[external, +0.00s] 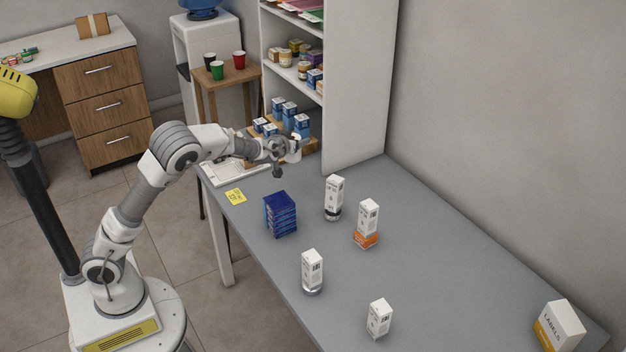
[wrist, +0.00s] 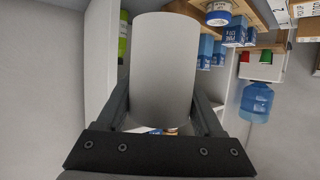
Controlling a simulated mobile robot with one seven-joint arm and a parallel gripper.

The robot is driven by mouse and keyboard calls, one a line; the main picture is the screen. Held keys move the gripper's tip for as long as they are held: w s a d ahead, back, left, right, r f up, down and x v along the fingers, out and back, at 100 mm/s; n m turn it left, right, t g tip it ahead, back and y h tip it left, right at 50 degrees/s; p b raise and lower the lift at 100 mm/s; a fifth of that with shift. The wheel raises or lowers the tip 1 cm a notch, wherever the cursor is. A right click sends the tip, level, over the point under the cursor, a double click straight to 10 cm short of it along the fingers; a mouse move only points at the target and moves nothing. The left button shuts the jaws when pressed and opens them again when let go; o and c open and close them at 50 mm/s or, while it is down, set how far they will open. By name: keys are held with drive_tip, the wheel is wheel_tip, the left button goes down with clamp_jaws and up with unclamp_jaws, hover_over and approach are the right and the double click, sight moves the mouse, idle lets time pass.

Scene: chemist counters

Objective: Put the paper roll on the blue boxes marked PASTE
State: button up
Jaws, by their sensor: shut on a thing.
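A stack of dark blue boxes (external: 281,216) stands on the grey table near its left edge; the writing on it is too small to read in the external view. In the wrist view, the paper roll (wrist: 163,65) is a plain pale cylinder between the two dark fingers of my gripper (wrist: 163,106). My gripper (external: 284,154) is shut on it. In the external view, the gripper is raised above the table's far left end, behind the blue stack and apart from it. The roll shows there only as a small white shape, partly hidden.
A LABELS box (external: 560,326) is at the far right. A wooden rack of blue-and-white boxes (external: 308,146) and a tall shelf (external: 352,80) are close behind my gripper. A yellow note (external: 236,196) lies left.

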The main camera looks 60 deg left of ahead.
drive_tip(key=s+d+r+m+p, duration=0.1)
drive_tip(key=s+d+r+p, duration=0.25)
drive_tip(key=d, duration=0.45)
drive_tip(key=s+d+r+p, duration=0.3)
drive_tip(key=d+p, duration=0.1)
drive_tip(key=d, duration=0.5)
drive_tip(key=s+d+r+t+h+p, duration=0.15)
drive_tip(key=s+d+r+p, duration=0.3)
drive_tip(key=s+d, duration=0.6)
drive_tip(key=b, duration=0.4)
hover_over(284, 195)
drive_tip(key=shift+m, duration=0.4)
wheel_tip(284, 195, down, 7)
drive_tip(key=shift+f+b, duration=0.85)
drive_tip(key=shift+f, duration=1.05)
drive_tip(key=shift+f, duration=0.2)
drive_tip(key=o, duration=1.4)
drive_tip(key=shift+o, duration=0.2)
